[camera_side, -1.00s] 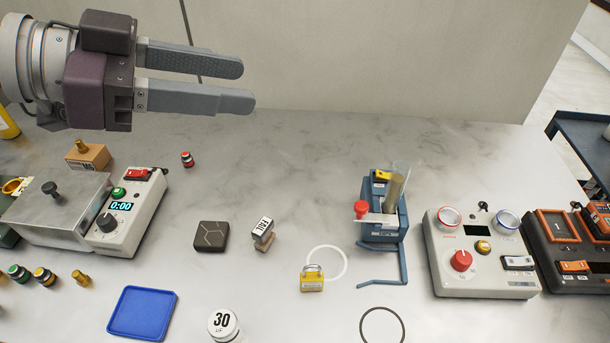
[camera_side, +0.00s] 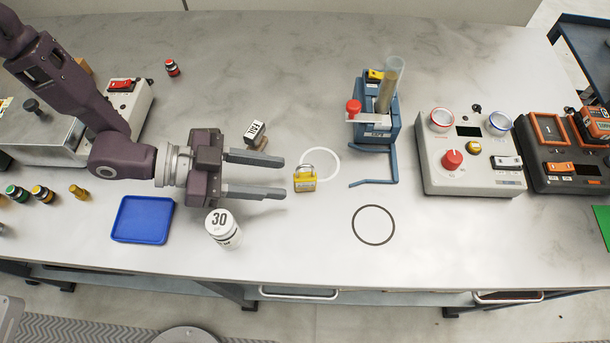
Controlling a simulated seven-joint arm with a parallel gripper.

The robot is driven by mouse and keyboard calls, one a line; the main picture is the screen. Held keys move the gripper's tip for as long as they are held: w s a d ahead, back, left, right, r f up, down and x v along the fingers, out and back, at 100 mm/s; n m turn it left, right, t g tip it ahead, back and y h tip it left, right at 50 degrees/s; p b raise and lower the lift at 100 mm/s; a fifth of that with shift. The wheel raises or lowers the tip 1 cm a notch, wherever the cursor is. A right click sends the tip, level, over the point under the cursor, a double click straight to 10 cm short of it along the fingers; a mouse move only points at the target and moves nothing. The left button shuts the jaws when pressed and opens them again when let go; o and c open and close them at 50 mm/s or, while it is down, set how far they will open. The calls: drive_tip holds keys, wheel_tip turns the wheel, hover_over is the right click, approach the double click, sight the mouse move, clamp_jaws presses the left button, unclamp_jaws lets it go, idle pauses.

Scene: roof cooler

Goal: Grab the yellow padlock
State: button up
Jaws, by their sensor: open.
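The yellow padlock (camera_side: 305,184) stands on the marble table near the middle of the view, its silver shackle on top. It is beside the lower left edge of a white ring (camera_side: 337,167) marked on the table. My gripper (camera_side: 285,177) is open and empty, its two grey fingers pointing right toward the padlock. The fingertips end just left of the padlock. The padlock does not appear to be between the fingers. How high the fingers are above the table is hard to tell.
A white jar marked 30 (camera_side: 223,229) stands just below my gripper, and a FAIL stamp (camera_side: 255,134) just above it. A blue tray (camera_side: 143,220) lies left. A blue dispenser (camera_side: 376,125) with a bent rod stands right. A black ring (camera_side: 373,225) lies on clear table.

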sight(295, 177)
drive_tip(key=x, duration=0.6)
drive_tip(key=shift+w+d+r, duration=0.1)
drive_tip(key=shift+d+r, duration=0.2)
drive_tip(key=shift+r, duration=0.05)
clamp_jaws()
